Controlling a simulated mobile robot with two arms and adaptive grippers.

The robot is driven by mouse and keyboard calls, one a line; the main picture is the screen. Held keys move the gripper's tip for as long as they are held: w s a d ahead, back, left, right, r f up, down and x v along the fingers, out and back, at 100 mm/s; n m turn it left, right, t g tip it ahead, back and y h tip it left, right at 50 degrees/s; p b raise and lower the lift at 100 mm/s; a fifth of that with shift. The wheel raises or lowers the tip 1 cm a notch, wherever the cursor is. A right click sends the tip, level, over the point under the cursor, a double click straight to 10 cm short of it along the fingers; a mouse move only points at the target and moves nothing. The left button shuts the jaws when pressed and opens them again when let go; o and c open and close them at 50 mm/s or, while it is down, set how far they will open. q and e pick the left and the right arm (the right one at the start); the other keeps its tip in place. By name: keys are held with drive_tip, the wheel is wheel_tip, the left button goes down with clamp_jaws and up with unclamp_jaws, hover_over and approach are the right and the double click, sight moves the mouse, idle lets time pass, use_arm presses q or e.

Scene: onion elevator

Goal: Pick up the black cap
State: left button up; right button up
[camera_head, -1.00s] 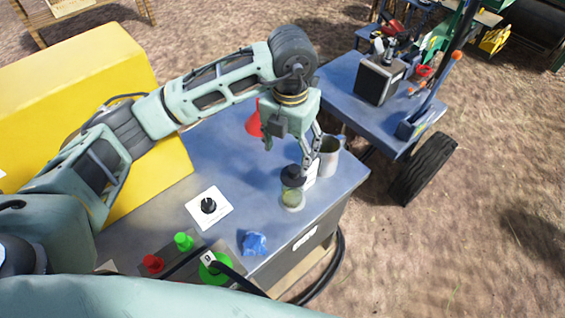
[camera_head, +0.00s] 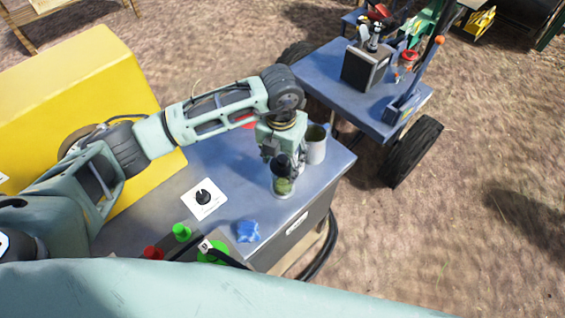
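The black cap (camera_head: 283,163) sits at the top of a clear jar (camera_head: 283,185) with green contents, near the right front edge of the blue-grey table. My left gripper (camera_head: 287,162) points down right at the cap. Its fingers overlap the cap in the head view, and I cannot tell whether they are closed on it. The jar stands upright on the table. My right gripper is out of view.
A grey mug (camera_head: 315,146) stands just behind and right of the jar. A white plate with a black knob (camera_head: 203,197), a blue crumpled item (camera_head: 248,231) and red and green buttons (camera_head: 181,232) are nearer. A yellow box (camera_head: 75,100) stands left. A wheeled cart (camera_head: 350,97) is beyond the table.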

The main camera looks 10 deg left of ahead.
use_arm(q)
drive_tip(key=c, duration=0.8)
drive_tip(key=shift+r, duration=0.1)
